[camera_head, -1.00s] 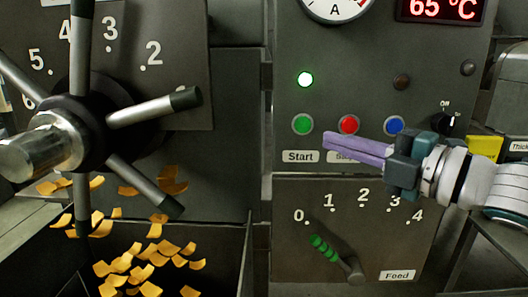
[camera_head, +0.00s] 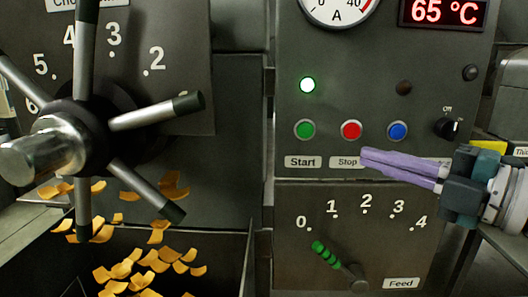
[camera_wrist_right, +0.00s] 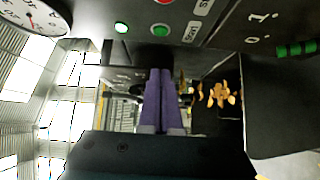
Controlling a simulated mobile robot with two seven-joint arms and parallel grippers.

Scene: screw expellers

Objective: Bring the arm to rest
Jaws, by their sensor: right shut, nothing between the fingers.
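My right gripper (camera_head: 364,158) has purple fingers and comes in from the right in the head view. The control panel (camera_head: 290,80) has a green Start button (camera_head: 304,129), a red Stop button (camera_head: 351,130) and a blue button (camera_head: 397,131). The green lamp (camera_head: 307,85) above them is lit. The Feed lever (camera_head: 328,254) has a green grip and points up-left, toward 0. My left gripper is not in view.
A spoked handwheel (camera_head: 85,135) stands at the left before a numbered dial plate. Below it, orange flakes (camera_head: 150,265) drop into a dark bin (camera_head: 225,270). A red display (camera_head: 443,12) reads 65 °C. A black Off knob (camera_head: 447,128) is above my right wrist.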

